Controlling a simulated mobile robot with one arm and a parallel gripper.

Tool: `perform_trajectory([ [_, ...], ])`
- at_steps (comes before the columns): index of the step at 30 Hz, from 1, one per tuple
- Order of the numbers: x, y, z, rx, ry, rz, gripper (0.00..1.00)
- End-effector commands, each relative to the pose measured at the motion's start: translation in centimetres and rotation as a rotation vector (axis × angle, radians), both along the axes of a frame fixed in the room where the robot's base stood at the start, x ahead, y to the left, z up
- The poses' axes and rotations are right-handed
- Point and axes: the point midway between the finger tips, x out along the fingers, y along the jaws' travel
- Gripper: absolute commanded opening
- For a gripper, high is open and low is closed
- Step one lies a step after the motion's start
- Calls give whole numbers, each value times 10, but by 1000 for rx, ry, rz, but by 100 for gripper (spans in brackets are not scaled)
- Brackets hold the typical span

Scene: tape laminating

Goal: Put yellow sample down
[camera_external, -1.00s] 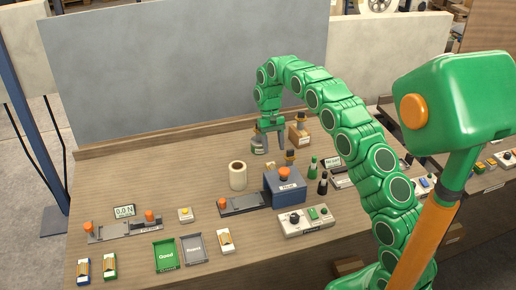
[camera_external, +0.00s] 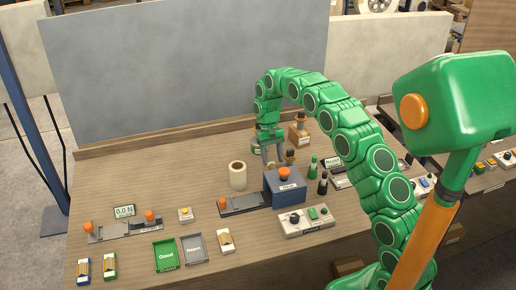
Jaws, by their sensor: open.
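I cannot make out with certainty which piece is the yellow sample. No sample shows between the fingers of my gripper (camera_external: 272,160). My gripper is open and points down behind the blue press block (camera_external: 284,188) with its orange knob, to the right of and behind the cream tape roll (camera_external: 237,176). The green Good tray (camera_external: 177,261) is empty.
A dark-topped stamp (camera_external: 290,157) stands close right of my fingers. A small jar (camera_external: 256,149) is partly hidden behind the gripper. Bottles (camera_external: 323,183) stand right of the block. The table's back left is clear.

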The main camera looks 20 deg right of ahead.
Motion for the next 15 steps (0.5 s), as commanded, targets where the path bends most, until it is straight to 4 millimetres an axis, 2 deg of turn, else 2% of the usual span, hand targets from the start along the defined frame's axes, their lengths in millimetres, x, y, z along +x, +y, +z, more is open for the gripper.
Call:
perform_trajectory([
  [9,-17,1,-30,0,2,0,55],
  [15,-17,1,-32,0,0,0,55],
])
